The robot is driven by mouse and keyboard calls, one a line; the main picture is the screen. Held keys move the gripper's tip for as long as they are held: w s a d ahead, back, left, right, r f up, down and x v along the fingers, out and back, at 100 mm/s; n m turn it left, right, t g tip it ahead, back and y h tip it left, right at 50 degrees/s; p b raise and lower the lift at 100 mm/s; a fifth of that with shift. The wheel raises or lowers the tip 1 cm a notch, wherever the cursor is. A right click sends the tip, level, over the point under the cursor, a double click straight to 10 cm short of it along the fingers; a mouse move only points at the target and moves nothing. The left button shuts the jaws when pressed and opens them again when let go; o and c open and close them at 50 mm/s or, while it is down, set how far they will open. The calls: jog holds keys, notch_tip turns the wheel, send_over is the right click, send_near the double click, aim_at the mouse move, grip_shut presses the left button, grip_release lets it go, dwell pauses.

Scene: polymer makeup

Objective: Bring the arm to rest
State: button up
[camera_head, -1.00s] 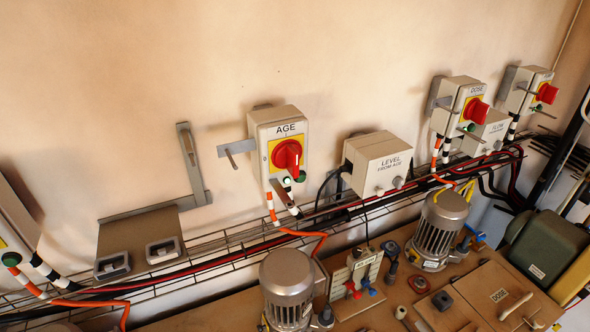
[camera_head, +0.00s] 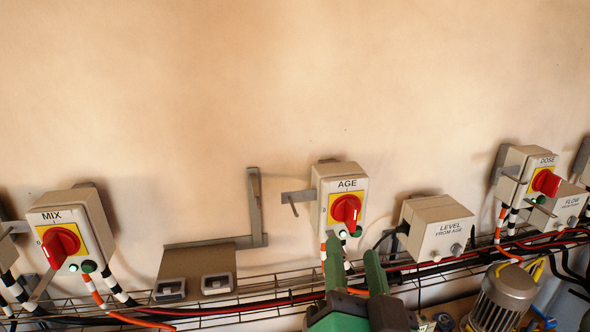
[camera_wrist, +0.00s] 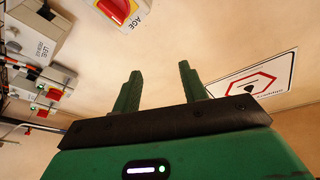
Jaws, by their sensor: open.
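My gripper (camera_head: 353,270) shows at the bottom of the head view, green, with its two fingers apart and nothing between them. It is in front of the wire tray, below the AGE switch box (camera_head: 335,187) with its red knob. Its fingers also show in the wrist view (camera_wrist: 162,85), spread and empty. In that view the AGE switch (camera_wrist: 125,10) is at the top, apart from the fingers.
The MIX switch box (camera_head: 70,230) is at the left. The LEVEL box (camera_head: 437,228) and the DOSE switch box (camera_head: 528,172) are to the right. A motor (camera_head: 500,298) stands at lower right. A sign (camera_wrist: 250,85) is on the wall. The upper wall is bare.

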jog(key=s+a+r+n+t, duration=0.4)
jog(key=s+a+r+n, duration=0.2)
jog(key=s+a+r, duration=0.35)
notch_tip(320, 180, up, 23)
jog(key=s+d+p, duration=0.1)
jog(key=p, duration=1.8)
jog(key=shift+s+d+f+y+p, duration=0.15)
jog(key=shift+s+f+y+p, duration=0.05)
jog(key=shift+y+p, duration=0.2)
jog(key=shift+f, duration=0.1)
dwell(0.8)
